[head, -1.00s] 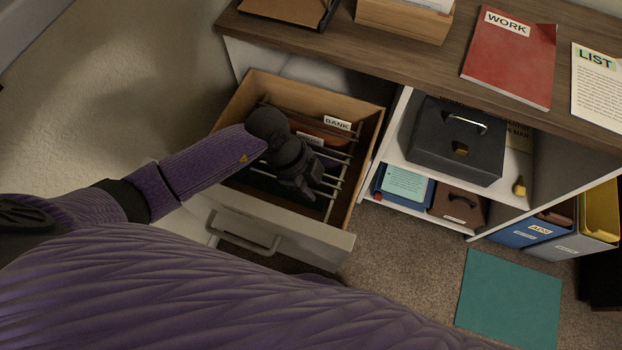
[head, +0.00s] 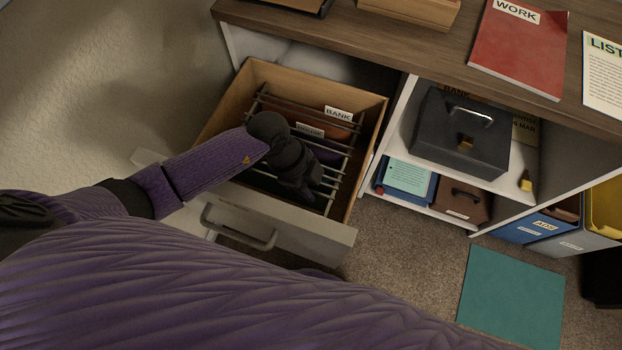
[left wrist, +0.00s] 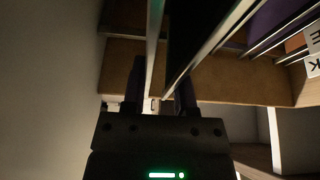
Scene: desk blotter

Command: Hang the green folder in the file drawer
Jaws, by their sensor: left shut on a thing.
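The file drawer (head: 365,130) is pulled open, with thin metal rails (head: 340,175) across it. My left gripper (head: 307,188) is inside the drawer near its front, at the level of the rails. It is shut on the green folder (head: 272,184), which looks almost black in the shade below the rails. In the left wrist view the fingers (left wrist: 160,90) are close to two rails, and the dark folder (left wrist: 195,35) shows between them. Whether the folder's hooks rest on the rails I cannot tell. My right gripper is out of view.
Behind hang an orange-brown folder tabbed BANK (head: 338,114) and a purple one (head: 325,155). The desk top (head: 400,50) overhangs the drawer's back. Right are shelves with a black cash box (head: 460,135) and binders (head: 530,228). A flat teal sheet (head: 512,297) lies on the carpet.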

